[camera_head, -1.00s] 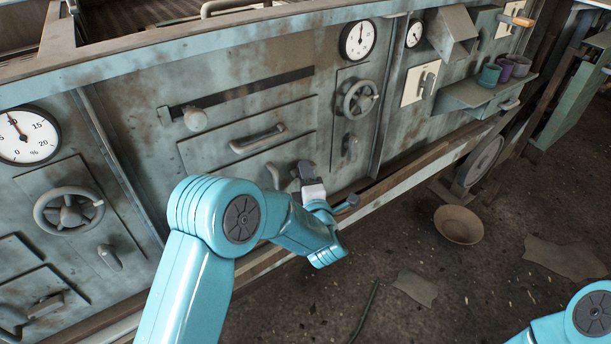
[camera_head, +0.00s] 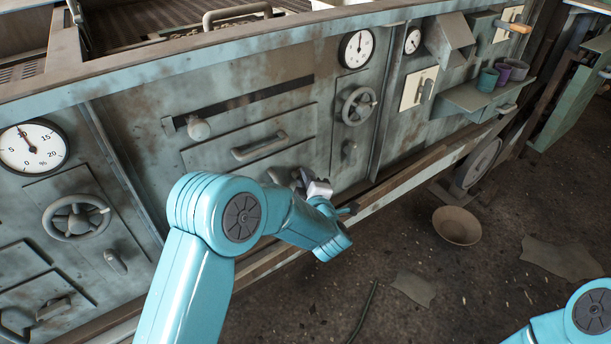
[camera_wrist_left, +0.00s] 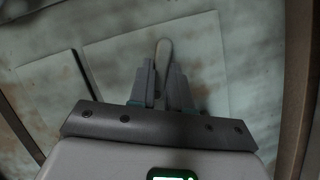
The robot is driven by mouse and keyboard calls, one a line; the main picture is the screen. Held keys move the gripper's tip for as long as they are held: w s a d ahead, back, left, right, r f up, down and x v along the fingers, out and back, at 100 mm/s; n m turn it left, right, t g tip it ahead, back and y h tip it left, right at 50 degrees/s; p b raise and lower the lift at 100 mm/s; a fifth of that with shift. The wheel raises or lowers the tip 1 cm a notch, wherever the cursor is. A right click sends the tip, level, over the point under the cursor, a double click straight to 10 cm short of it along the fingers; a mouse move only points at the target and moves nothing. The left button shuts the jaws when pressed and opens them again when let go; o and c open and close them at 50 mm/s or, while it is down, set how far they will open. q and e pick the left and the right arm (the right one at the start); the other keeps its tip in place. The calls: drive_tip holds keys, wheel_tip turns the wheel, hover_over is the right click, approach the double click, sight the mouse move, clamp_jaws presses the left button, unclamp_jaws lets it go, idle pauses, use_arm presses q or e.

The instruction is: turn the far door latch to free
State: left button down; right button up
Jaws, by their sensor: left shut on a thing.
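My left gripper (camera_head: 303,178) is at the lower right part of the wide panel on the machine's front. It is shut on a small grey latch handle, which its fingers mostly hide in the head view. In the left wrist view the rounded end of this latch (camera_wrist_left: 163,48) sticks out beyond the fingers (camera_wrist_left: 163,80), against the pale green panel. I cannot tell the latch's exact angle from the head view. My right gripper is not in view; only part of my right arm shows at the lower right.
A bar handle (camera_head: 260,146) sits just above and left of the gripper. A handwheel (camera_head: 358,106) and another latch (camera_head: 348,152) are to its right. A bowl (camera_head: 457,226) lies on the floor at right.

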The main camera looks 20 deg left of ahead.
use_arm(q)
drive_tip(key=shift+w+d+r+m+g+y+p, duration=0.1)
drive_tip(key=shift+m+g+y+p, duration=0.25)
drive_tip(key=shift+m+g+p, duration=0.95)
drive_tip(key=shift+w+d+r+m+g+y+p, duration=0.15)
drive_tip(key=shift+m+g+y+p, duration=0.3)
drive_tip(key=shift+m+p, duration=1.75)
drive_tip(key=shift+w+r+m+g+y+p, duration=0.1)
drive_tip(key=shift+m+g+y+p, duration=0.2)
drive_tip(key=shift+m+g+p, duration=1.4)
drive_tip(key=shift+f+n+t+p, duration=0.1)
drive_tip(key=shift+n+t+p, duration=0.4)
drive_tip(key=shift+t+p, duration=0.25)
drive_tip(key=c, duration=1.1)
unclamp_jaws()
drive_tip(key=shift+o, duration=0.2)
drive_tip(key=v, duration=1.6)
drive_tip(key=shift+d, duration=0.15)
